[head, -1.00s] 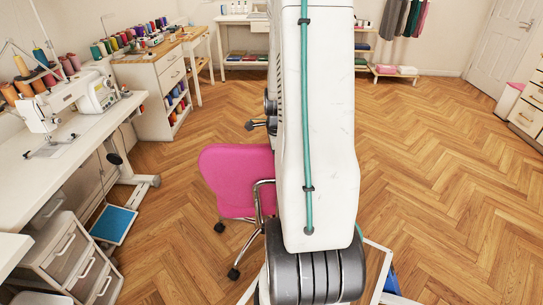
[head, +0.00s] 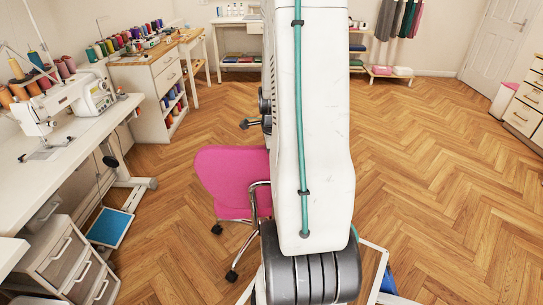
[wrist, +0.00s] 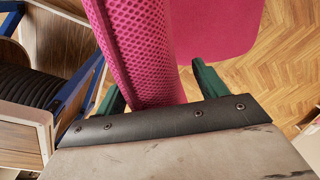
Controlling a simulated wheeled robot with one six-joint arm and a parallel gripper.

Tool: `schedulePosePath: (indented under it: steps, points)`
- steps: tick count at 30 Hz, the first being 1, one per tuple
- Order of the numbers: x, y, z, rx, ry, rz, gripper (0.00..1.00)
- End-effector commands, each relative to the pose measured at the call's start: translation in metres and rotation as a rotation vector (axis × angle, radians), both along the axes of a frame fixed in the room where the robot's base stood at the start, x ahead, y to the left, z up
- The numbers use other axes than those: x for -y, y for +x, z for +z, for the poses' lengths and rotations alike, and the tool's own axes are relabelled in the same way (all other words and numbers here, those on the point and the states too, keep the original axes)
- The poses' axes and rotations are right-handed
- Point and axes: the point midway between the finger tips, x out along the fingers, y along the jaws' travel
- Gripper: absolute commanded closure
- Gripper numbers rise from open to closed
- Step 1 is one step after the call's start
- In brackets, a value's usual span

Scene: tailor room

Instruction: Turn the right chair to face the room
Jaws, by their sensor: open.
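A pink swivel chair (head: 228,178) with chrome arms and dark castors stands on the floor left of my arm in the head view. My arm hides its right part. In the wrist view its pink mesh backrest (wrist: 142,45) runs between the two green fingers of my gripper (wrist: 160,88), and part of the pink seat (wrist: 215,25) shows beyond. The fingers are apart, one on each side of the backrest. I cannot tell whether either finger touches it. My gripper is hidden behind my arm in the head view.
A white sewing table (head: 70,135) with a sewing machine (head: 70,100) and a drawer unit (head: 68,265) stand at the left. A blue pedal (head: 110,226) lies beneath. Thread shelves line the back left. The herringbone floor (head: 430,160) on the right is open.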

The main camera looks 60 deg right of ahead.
Motion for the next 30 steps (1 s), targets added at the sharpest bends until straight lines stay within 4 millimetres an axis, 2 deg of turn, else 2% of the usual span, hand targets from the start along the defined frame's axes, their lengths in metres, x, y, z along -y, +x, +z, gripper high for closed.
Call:
schedulePosePath:
  steps: [6, 12, 30]
  points:
    - [-0.003, -0.003, 0.039, 0.004, -0.004, -0.001, 0.28]
    - [-0.006, -0.005, 0.063, 0.002, -0.002, -0.001, 0.28]
    - [-0.006, -0.006, 0.068, 0.001, -0.001, -0.001, 0.28]
